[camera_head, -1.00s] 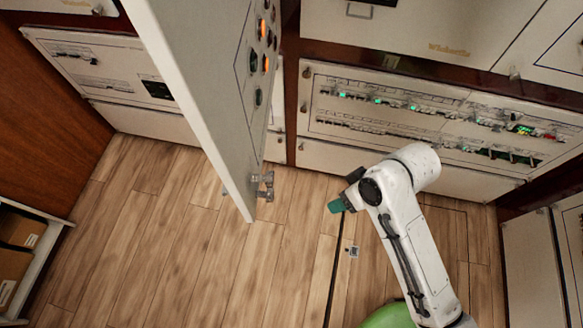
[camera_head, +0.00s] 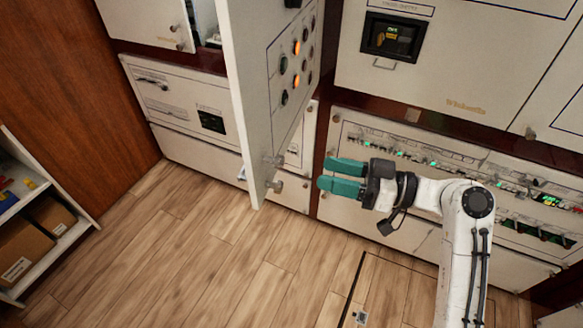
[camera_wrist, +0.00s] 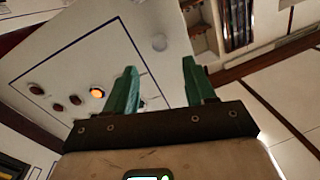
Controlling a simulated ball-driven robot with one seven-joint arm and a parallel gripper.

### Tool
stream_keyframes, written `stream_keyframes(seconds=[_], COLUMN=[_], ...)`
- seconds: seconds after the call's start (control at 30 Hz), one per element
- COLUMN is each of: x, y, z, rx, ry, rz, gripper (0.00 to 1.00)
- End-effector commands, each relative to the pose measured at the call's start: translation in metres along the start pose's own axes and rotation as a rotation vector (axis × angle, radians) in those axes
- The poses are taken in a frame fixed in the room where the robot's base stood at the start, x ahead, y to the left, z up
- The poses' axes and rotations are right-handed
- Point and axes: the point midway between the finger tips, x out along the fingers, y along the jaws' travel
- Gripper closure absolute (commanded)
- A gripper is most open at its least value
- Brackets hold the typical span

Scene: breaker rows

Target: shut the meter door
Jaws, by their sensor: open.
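The meter door (camera_head: 247,100) is a white panel standing wide open, out from the cabinet wall. Its right-hand face carries orange and dark round lamps inside a thin dark outline, with metal fittings near its lower edge. My gripper (camera_head: 324,174) has green fingers, open and empty, pointing left towards the lower part of that face. A gap seems to show between fingertips and door in the head view. In the wrist view the lamp face (camera_wrist: 95,70) lies beyond the fingers (camera_wrist: 160,67), and no contact is visible.
Cabinet fronts with breaker rows (camera_head: 410,160) stand behind and right of my arm. A meter window (camera_head: 395,38) sits above them. A low shelf with cardboard boxes (camera_head: 22,255) stands at the left. The wooden floor (camera_head: 215,255) below the door is clear.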

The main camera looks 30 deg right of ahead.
Motion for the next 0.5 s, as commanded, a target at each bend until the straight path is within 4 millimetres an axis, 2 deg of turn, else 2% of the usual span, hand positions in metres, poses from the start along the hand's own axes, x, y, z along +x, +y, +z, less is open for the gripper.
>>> stream_keyframes(seconds=[0.3, 0.5], x=[0.058, 0.08], y=[-0.002, -0.001], z=[-0.002, -0.001], rx=[0.002, 0.001], ry=[-0.003, -0.002], rz=[-0.003, -0.001], gripper=[0.45, 0.45])
